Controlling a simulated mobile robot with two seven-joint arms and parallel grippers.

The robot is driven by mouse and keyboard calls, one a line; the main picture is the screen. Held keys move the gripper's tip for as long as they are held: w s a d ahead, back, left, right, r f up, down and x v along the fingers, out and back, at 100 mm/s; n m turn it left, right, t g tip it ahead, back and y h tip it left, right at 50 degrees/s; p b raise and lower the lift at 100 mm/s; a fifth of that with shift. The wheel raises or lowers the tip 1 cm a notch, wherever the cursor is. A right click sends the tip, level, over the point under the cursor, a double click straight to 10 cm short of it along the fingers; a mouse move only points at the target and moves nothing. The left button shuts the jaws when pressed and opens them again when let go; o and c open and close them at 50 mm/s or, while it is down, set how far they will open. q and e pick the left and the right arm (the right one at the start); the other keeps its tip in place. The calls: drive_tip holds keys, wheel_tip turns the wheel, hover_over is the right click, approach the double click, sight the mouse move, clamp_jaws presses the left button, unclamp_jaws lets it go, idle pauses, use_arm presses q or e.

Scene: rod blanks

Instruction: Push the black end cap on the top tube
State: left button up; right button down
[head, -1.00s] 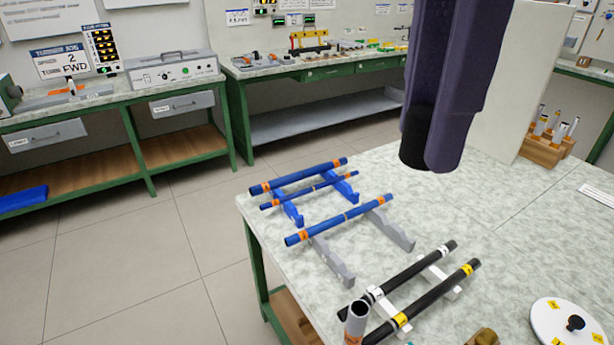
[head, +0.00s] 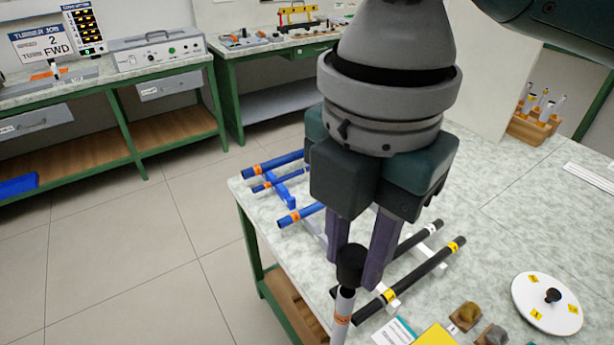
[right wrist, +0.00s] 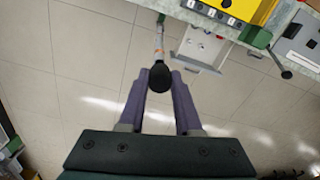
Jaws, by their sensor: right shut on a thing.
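My right gripper (head: 362,262) is shut on the black end cap (head: 350,262), which sits between the purple fingertips. The cap also shows in the right wrist view (right wrist: 160,77). A light grey tube (head: 345,301) with an orange label stands close to upright below the cap, near the table's front edge. It also shows in the right wrist view (right wrist: 158,36). The cap is in line with the tube's top end and hides its mouth. A narrower dark part shows between them. I cannot tell how far the cap is seated. My left gripper is not in view.
Blue rods (head: 272,164) lie on stands at the left, partly behind my gripper. Black rods (head: 425,272) lie on a white stand just right of the tube. A white round lid (head: 530,312) and a yellow block (head: 434,336) are further right.

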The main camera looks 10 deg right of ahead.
sight(349, 287)
drive_tip(key=shift+f, duration=2.7)
drive_tip(key=shift+f, duration=0.1)
drive_tip(key=shift+f, duration=0.1)
drive_tip(key=c, duration=0.6)
unclamp_jaws()
